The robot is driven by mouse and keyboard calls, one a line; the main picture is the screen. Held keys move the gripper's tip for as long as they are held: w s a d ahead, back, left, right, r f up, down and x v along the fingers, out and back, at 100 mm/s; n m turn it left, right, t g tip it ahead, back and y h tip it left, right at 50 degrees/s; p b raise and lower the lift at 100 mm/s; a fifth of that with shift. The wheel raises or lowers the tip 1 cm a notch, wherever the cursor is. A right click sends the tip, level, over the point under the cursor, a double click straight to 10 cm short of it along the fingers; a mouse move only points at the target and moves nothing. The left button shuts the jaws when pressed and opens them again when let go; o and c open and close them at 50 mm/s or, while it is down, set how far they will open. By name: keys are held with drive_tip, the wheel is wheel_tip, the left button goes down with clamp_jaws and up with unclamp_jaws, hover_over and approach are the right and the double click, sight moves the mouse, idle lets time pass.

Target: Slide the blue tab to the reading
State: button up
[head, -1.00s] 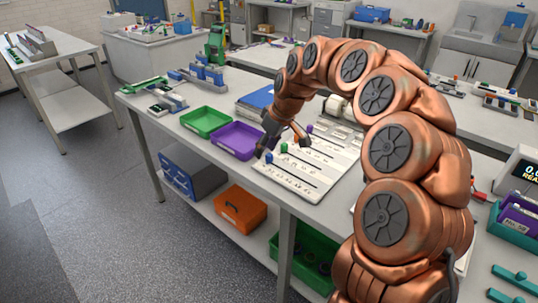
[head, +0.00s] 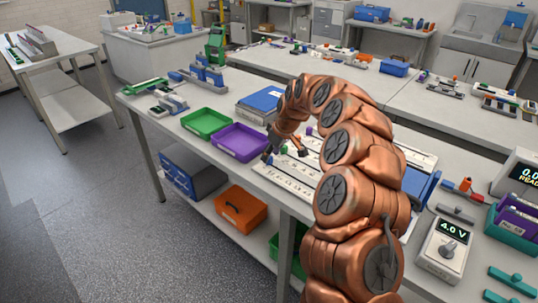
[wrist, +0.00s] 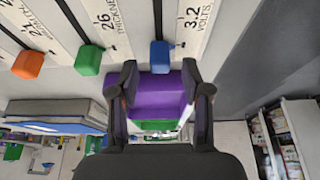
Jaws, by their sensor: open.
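The blue tab (wrist: 159,57) sits on the slot of the row marked "3.2 VOLTS" (wrist: 192,22) in the wrist view. In the head view the blue tab (head: 269,160) is at the left end of the front row on the white slider board (head: 290,187). My gripper (wrist: 160,72) is open and empty, its fingertips either side of the blue tab's line and just short of it. In the head view my gripper (head: 285,155) is low over the board's left end. A meter (head: 444,248) at the right reads 4.0 V.
A green tab (wrist: 88,60) and an orange tab (wrist: 28,65) sit on neighbouring rows. Purple (head: 238,142) and green (head: 205,121) trays stand left of the board. My arm covers much of the board's right part.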

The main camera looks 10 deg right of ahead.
drive_tip(key=shift+x, duration=1.15)
clamp_jaws()
